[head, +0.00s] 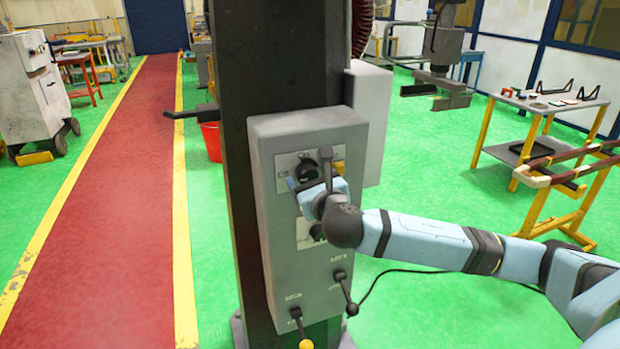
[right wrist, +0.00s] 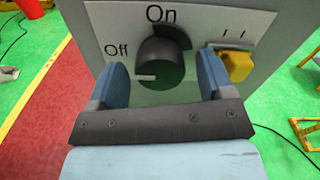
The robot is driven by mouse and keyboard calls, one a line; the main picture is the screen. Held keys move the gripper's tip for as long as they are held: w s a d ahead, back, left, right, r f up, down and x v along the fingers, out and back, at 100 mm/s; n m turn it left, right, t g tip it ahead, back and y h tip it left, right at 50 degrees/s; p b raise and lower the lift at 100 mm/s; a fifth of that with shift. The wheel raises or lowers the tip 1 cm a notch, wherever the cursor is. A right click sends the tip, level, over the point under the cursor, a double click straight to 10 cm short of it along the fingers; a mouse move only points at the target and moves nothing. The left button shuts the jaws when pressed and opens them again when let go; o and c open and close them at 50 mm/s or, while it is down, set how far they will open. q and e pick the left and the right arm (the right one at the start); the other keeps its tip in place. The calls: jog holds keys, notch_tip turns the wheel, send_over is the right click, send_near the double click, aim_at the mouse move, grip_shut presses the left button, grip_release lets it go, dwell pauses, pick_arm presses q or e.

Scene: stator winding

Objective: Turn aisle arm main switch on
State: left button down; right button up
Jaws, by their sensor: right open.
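The main switch is a round black knob (right wrist: 165,58) on a light plate, with "Off" printed at its left and "On" above it. Its white mark points left, toward the Off side. It also shows in the head view (head: 306,169) on the upper front of the grey control box (head: 272,235). My right gripper (right wrist: 162,66) is open at the plate, one blue finger on each side of the knob. Gaps show between fingers and knob, so I see no contact. My left gripper is not in view.
A yellow switch (right wrist: 237,66) sits just right of the right finger. Lower on the box are a black-knobbed lever (head: 346,292) and a yellow-knobbed lever (head: 301,328). The box is mounted on a dark column (head: 245,60). A metal table (head: 545,105) stands at the right.

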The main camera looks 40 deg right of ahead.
jog(key=c, duration=0.9)
jog(key=m+p, duration=0.1)
jog(key=m, duration=0.7)
jog(key=shift+m+p, duration=0.3)
jog(key=shift+p, duration=0.1)
jog(key=m, duration=0.4)
jog(key=m+p, duration=0.1)
jog(key=m, duration=0.4)
jog(key=shift+m, duration=0.3)
